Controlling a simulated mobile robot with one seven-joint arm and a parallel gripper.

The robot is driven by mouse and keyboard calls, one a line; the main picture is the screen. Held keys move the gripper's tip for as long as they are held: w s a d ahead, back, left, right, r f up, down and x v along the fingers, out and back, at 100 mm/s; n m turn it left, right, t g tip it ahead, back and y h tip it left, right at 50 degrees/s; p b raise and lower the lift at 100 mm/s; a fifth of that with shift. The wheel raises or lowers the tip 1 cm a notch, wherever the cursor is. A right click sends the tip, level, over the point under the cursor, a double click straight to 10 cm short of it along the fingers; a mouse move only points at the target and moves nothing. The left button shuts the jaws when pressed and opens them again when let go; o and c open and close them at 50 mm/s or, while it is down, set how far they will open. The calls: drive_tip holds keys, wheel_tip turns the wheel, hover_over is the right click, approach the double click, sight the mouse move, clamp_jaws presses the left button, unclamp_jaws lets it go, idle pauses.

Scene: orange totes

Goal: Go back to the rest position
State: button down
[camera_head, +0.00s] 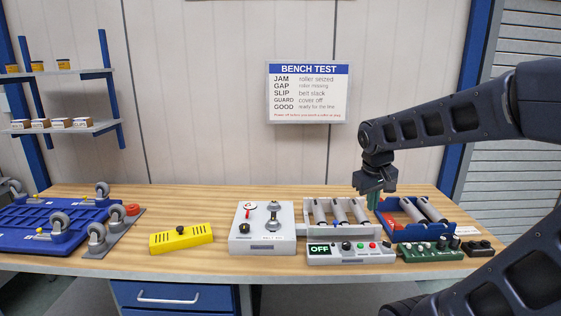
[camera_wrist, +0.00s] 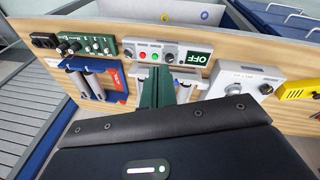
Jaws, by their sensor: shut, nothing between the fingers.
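My gripper (camera_head: 374,200) hangs from my dark arm, pointing down, above the right part of the wooden bench. Its green fingers are shut with nothing between them. In the head view they are in front of the gap between the grey roller frame (camera_head: 313,231) and the blue roller tray (camera_head: 388,227). In the wrist view the green fingers (camera_wrist: 157,84) show beyond my dark hand, near the control box with the OFF display (camera_wrist: 196,58). I cannot tell how far the tips are above the bench.
A grey box with a red switch (camera_head: 262,241), a yellow box (camera_head: 180,239) and a green knob panel (camera_head: 432,250) stand along the bench. A blue caster plate (camera_head: 40,238) lies at the left. A BENCH TEST sign (camera_head: 308,92) hangs behind. The air above the bench's left half is clear.

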drive_tip(key=shift+s+d+r+m+t+y, duration=0.2)
drive_tip(key=shift+s+d+r+m+t, duration=0.3)
drive_tip(key=shift+s, duration=0.3)
drive_tip(key=shift+s+d+r+m+t+y, duration=0.2)
drive_tip(key=shift+s+d+r+m+t, duration=0.1)
drive_tip(key=shift+s+m, duration=0.4)
drive_tip(key=shift+s+d+r+m+t+y, duration=0.2)
drive_tip(key=shift+s+d+r+m+t, duration=0.2)
drive_tip(key=shift+s, duration=0.5)
